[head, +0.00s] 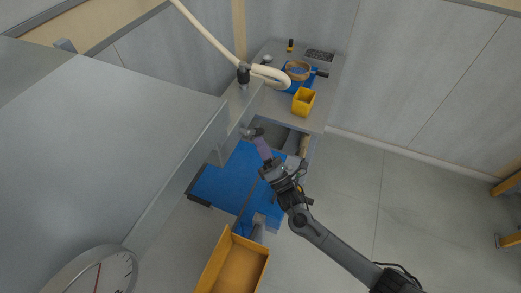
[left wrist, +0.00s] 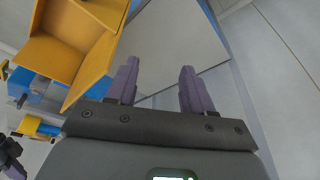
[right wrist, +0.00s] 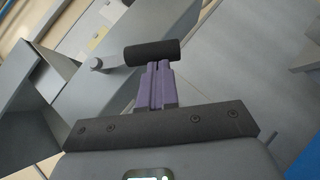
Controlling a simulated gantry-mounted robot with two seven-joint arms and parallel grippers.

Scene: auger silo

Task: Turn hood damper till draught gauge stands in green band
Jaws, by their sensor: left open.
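A black cylindrical handle on a grey lever (right wrist: 108,60) shows in the right wrist view, and in the head view (head: 253,132) near the grey hood (head: 120,130). I take it for the damper handle. My right gripper (head: 260,141) has its purple fingers together, with the tips at the handle; they point at its side and do not visibly straddle it. The round white gauge (head: 105,275) is cut off at the lower left of the head view. Its red needle shows, but no green band is visible. My left gripper (left wrist: 158,85) is open and empty.
An orange open tray (head: 234,264) stands at the lower middle, and an orange box (left wrist: 80,35) shows in the left wrist view. A blue panel (head: 225,185) lies below the handle.

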